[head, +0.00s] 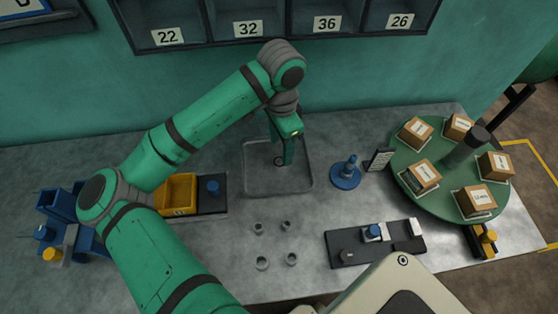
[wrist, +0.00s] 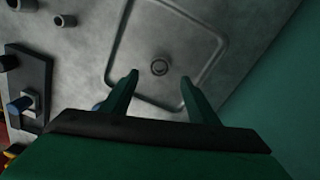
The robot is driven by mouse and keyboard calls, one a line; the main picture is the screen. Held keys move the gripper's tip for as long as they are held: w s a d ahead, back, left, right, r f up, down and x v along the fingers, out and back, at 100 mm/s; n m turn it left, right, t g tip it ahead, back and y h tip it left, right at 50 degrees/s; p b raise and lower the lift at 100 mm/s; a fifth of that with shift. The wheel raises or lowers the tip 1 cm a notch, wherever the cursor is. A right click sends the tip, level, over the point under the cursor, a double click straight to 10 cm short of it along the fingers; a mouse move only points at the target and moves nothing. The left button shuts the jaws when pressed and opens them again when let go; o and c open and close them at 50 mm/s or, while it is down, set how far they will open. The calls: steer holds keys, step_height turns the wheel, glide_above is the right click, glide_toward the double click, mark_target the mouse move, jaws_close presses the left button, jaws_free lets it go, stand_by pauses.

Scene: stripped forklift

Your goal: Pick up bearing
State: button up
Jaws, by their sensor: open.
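A small dark ring, which looks like the bearing (wrist: 159,67), lies in a shallow grey tray (wrist: 205,22). In the head view the bearing (head: 279,161) shows beside my finger, near the middle of the tray (head: 262,188). My gripper (wrist: 158,80) is open and points down over the tray, with nothing between its fingers. In the wrist view the bearing appears between and just beyond the two fingertips. In the head view my gripper (head: 284,160) is partly hidden by its own housing, and its height above the bearing is hard to judge.
Several small grey cups (head: 262,263) stand in front of the tray. A blue stand (head: 346,173) is to its right, beside a green turntable (head: 440,204) with boxes. A yellow bin (head: 180,193) is at left. A black fixture board (head: 345,238) lies front right. A teal wall is behind.

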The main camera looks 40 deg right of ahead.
mark_target(279, 164)
steer(key=shift+a+f, duration=0.15)
steer(key=shift+f, duration=1.25)
steer(key=shift+a+f, duration=0.1)
steer(key=shift+f, duration=1.25)
steer(key=c, duration=0.9)
